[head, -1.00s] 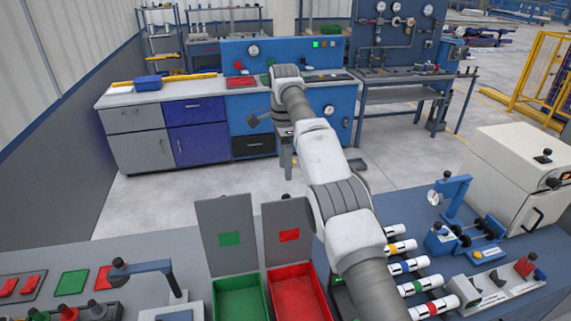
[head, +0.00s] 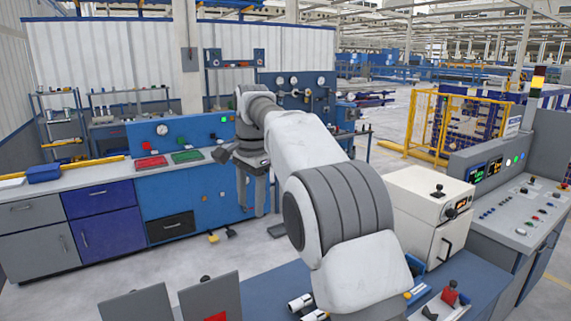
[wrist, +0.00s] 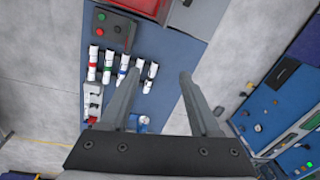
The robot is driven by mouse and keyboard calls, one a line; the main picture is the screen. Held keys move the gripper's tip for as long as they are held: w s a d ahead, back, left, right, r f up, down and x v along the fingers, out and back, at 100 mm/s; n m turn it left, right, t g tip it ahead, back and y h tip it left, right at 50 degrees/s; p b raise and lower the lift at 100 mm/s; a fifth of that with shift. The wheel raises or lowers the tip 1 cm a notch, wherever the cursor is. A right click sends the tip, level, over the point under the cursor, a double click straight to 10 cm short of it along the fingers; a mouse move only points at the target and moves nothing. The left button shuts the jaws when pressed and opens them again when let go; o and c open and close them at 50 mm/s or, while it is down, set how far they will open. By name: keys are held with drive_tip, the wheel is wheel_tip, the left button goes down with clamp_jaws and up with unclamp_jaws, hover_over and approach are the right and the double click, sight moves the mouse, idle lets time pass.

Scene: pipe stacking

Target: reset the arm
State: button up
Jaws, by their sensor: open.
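My gripper (head: 256,192) hangs at the end of my raised arm in the middle of the head view, with its fingers pointing down. In the wrist view my gripper (wrist: 156,97) has its two fingers spread wide apart with nothing between them. The fingers are high above the blue bench (wrist: 166,60) and the floor. Several white pipes with coloured bands (wrist: 122,68) lie side by side on the bench in the wrist view. In the head view my arm covers most of the pipes, and only some white ends (head: 300,303) show beside it.
A white box machine (head: 425,205) stands right of my arm, and a control console (head: 520,215) stands beyond it. A workbench with blue cabinets (head: 180,205) runs along the back left. Two grey upright lids (head: 138,305) show at the bottom. Open floor (head: 250,255) lies between the benches.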

drive_tip(key=s+d+r+n+t+b, duration=0.1)
drive_tip(key=s+d+r, duration=0.1)
drive_tip(key=s+d, duration=0.15)
drive_tip(key=s+d+r+n, duration=0.1)
drive_tip(key=s+d+r, duration=0.15)
drive_tip(key=d, duration=0.25)
drive_tip(key=s+d+f+n+t+b, duration=0.1)
drive_tip(key=s+d+f+n, duration=0.1)
drive_tip(key=s+d, duration=0.3)
drive_tip(key=s+d+f+n+t+b, duration=0.1)
drive_tip(key=s+d+f, duration=0.3)
drive_tip(key=s, duration=1)
drive_tip(key=shift+s+d+n+t+b, duration=0.3)
drive_tip(key=shift+d+n+b, duration=0.2)
drive_tip(key=shift+d+n, duration=0.4)
drive_tip(key=s+d+f, duration=0.1)
drive_tip(key=s+f, duration=0.1)
drive_tip(key=s+f+n, duration=0.1)
drive_tip(key=s+f, duration=0.2)
drive_tip(key=s+d+f+n+t+b, duration=0.1)
drive_tip(key=s+f, duration=0.1)
drive_tip(key=s, duration=0.1)
drive_tip(key=shift+d+f+h, duration=0.2)
drive_tip(key=shift+d+h, duration=0.15)
drive_tip(key=shift+h, duration=0.05)
drive_tip(key=shift+c, duration=0.4)
drive_tip(key=shift+f, duration=0.15)
drive_tip(key=shift+c, duration=0.6)
drive_tip(key=shift+d, duration=0.1)
